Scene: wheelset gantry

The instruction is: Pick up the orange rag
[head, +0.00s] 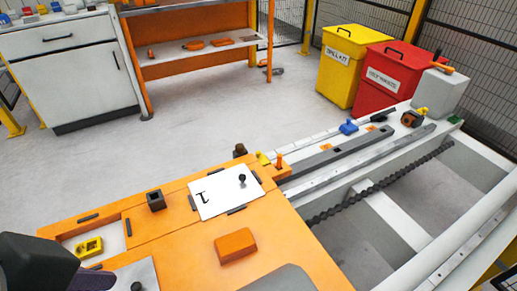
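A thick orange piece with rounded edges (235,245), which looks like the folded orange rag, lies on the orange bench top (180,258) near the bottom middle of the head view. Nothing touches it from above. A dark rounded part, which appears to be of my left arm, enters at the lower left corner, well left of the rag. No fingers of either gripper show.
A white sheet (226,197) with a small dark knob lies behind the rag. A dark square block (155,201) and a yellow piece (89,247) are to the left. The gantry rails (340,152) run off right. Yellow (340,82) and red (383,85) bins stand behind.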

